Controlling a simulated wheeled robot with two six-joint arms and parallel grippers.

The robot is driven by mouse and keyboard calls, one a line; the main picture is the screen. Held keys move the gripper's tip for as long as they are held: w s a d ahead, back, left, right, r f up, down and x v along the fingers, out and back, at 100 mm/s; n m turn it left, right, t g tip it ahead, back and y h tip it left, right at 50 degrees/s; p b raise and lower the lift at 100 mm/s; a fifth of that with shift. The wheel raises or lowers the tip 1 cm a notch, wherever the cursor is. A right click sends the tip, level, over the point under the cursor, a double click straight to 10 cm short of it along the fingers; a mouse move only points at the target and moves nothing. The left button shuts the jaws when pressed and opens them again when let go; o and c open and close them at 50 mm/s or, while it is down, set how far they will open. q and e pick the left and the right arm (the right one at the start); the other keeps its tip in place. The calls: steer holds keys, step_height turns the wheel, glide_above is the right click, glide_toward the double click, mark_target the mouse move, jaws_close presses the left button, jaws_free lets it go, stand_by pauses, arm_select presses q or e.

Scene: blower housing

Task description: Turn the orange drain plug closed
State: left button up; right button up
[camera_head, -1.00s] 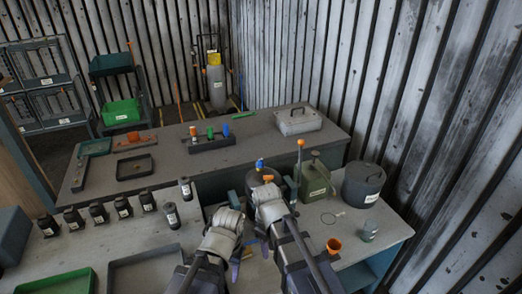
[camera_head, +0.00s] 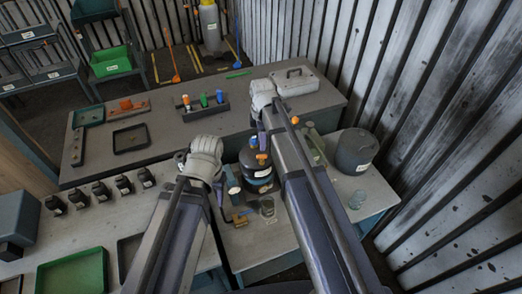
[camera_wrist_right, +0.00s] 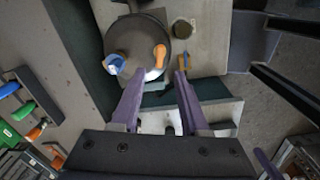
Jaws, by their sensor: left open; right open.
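The orange drain plug (camera_head: 262,158) is on the dark round housing (camera_head: 258,180), below a blue knob (camera_head: 253,142). In the right wrist view the orange plug (camera_wrist_right: 160,55) has an elongated handle at the housing's rim (camera_wrist_right: 125,35), with the blue knob (camera_wrist_right: 116,64) to its left. My right gripper (camera_wrist_right: 160,76) is open; its purple fingers point toward the plug, and no contact shows. In the head view my right arm hides its fingers. My left gripper (camera_head: 221,192) is open left of the housing, apart from the plug, its fingers partly hidden.
A green can (camera_head: 316,148) and a dark lidded pot (camera_head: 356,150) stand right of the housing. The back bench holds a rack (camera_head: 205,111) and a grey case (camera_head: 296,81). Several black bottles stand at left.

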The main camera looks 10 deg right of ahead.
mark_target(262, 155)
steer(key=shift+w+f+b, duration=0.1)
steer(key=shift+f+b, duration=3.55)
steer(key=shift+f, duration=0.2)
steer(key=shift+c, duration=0.3)
jaws_close()
